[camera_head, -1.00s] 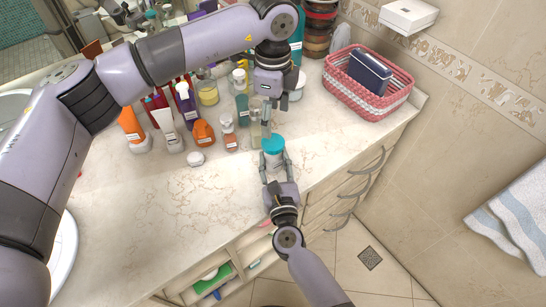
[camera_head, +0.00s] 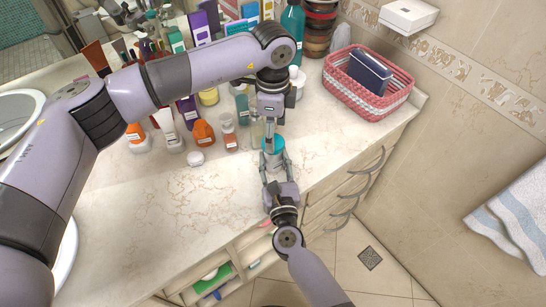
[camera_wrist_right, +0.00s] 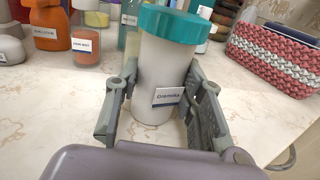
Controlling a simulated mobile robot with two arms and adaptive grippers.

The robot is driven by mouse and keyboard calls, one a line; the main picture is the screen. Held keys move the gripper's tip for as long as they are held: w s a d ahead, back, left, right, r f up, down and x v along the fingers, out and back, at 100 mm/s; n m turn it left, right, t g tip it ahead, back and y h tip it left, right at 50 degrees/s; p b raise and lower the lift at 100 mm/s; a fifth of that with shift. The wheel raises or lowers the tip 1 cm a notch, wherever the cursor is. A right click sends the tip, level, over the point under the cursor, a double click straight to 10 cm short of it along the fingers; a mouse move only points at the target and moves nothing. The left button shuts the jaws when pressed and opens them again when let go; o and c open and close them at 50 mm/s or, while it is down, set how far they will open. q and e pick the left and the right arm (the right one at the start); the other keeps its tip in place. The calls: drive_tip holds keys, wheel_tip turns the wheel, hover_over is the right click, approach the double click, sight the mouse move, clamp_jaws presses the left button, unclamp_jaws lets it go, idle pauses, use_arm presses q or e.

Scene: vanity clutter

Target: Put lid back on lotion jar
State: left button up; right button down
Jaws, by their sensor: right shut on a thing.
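The lotion jar (camera_wrist_right: 160,82) is white with a small label and stands upright on the counter, with a teal lid (camera_wrist_right: 176,24) sitting on its top. In the head view the teal lid (camera_head: 277,146) shows at the counter's front. My right gripper (camera_head: 273,163) reaches in from the front and is shut on the jar, one finger on each side of its body. My left gripper (camera_head: 268,141) points down from above, its fingertips at the lid's top; I cannot tell whether they touch it or how far apart they are.
A pink and white woven basket (camera_head: 368,83) stands at the back right. An orange bottle (camera_head: 203,133), a small white round piece (camera_head: 195,158) and several other bottles stand left of the jar. The counter's front left (camera_head: 170,205) is clear.

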use_arm(q)
drive_tip(key=shift+f, duration=1.4)
